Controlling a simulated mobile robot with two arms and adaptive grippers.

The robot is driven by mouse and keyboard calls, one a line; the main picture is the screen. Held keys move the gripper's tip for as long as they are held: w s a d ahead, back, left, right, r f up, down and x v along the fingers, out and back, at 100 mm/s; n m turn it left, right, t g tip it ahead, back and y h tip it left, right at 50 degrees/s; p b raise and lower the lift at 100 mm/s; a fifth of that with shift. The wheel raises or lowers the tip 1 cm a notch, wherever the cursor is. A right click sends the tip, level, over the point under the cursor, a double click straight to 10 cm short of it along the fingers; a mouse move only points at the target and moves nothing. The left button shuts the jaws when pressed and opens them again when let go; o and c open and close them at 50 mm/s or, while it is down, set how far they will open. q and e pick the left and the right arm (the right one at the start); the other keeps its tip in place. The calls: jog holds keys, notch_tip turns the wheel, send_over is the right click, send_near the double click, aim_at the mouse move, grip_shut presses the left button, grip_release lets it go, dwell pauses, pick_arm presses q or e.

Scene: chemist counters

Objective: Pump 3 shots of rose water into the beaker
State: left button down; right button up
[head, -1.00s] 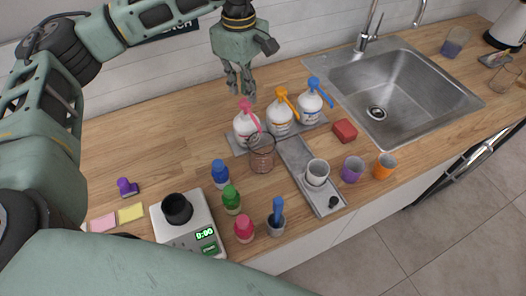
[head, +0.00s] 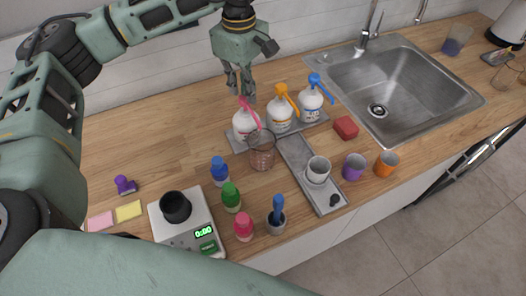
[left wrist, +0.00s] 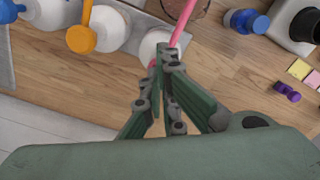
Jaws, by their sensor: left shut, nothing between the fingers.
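The pink-pump bottle (head: 244,126), probably the rose water, stands at the left of a row of three white pump bottles. Its label is too small to read. Its pink spout points toward the glass beaker (head: 262,152), which stands just in front and looks tinted pinkish-brown. My left gripper (head: 241,92) is shut and empty, just above the pink pump head. In the left wrist view its fingers (left wrist: 166,50) overlap the pink pump (left wrist: 183,22) and partly hide that bottle. I cannot tell whether they touch. The beaker's edge (left wrist: 190,6) shows at the top. My right gripper is out of view.
Orange-pump (head: 281,117) and blue-pump (head: 312,104) bottles stand right of the pink one on a grey tray (head: 236,143). Small colored bottles, a scale (head: 195,228) with a black cup, and several cups stand nearer the front. A sink (head: 410,85) is at right; the back-left counter is clear.

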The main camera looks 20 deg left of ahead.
pick_arm(q)
jog(key=shift+f+b, duration=0.75)
jog(key=shift+f, duration=0.3)
jog(key=shift+r, duration=0.2)
jog(key=shift+r+p, duration=1)
jog(key=shift+r, duration=0.6)
notch_tip(320, 180, up, 6)
jog(key=p, duration=0.3)
jog(key=shift+p, duration=0.3)
